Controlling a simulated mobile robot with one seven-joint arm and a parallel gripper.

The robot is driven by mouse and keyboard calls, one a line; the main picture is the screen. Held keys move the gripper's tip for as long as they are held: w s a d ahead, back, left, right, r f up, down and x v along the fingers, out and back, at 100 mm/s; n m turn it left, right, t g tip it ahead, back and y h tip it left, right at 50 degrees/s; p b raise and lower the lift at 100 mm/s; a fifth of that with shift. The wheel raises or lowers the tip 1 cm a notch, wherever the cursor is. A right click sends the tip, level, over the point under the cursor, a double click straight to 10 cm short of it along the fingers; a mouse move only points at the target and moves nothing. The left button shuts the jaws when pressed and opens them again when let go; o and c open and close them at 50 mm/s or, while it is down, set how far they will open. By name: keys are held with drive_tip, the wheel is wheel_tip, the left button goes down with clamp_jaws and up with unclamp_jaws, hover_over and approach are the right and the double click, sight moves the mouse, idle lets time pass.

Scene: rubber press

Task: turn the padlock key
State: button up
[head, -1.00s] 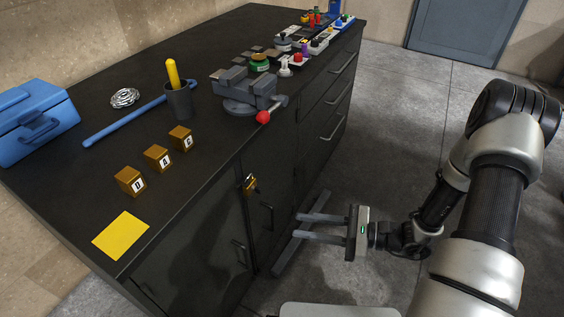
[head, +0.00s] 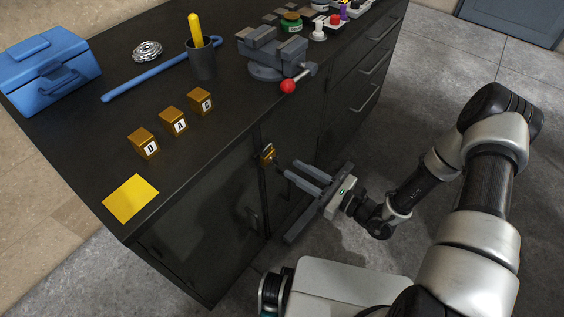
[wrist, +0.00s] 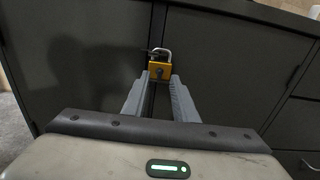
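A small brass padlock (head: 267,155) with a grey shackle hangs on the front of the dark cabinet, where the two doors meet. In the wrist view the padlock (wrist: 160,71) is upright, just beyond my fingertips and near the middle. A small dark shape shows on its face; I cannot make out the key clearly. My gripper (head: 290,168) is open and empty, pointing at the cabinet front. In the wrist view my gripper (wrist: 157,82) has one finger on each side below the padlock, apparently short of it.
The cabinet top (head: 110,125) carries lettered blocks (head: 172,121), a yellow sheet (head: 131,199), a blue toolbox (head: 50,68) and a vise (head: 273,55) whose red-knobbed handle overhangs the edge.

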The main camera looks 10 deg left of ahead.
sight(275, 161)
drive_tip(key=x, duration=0.6)
clamp_jaws()
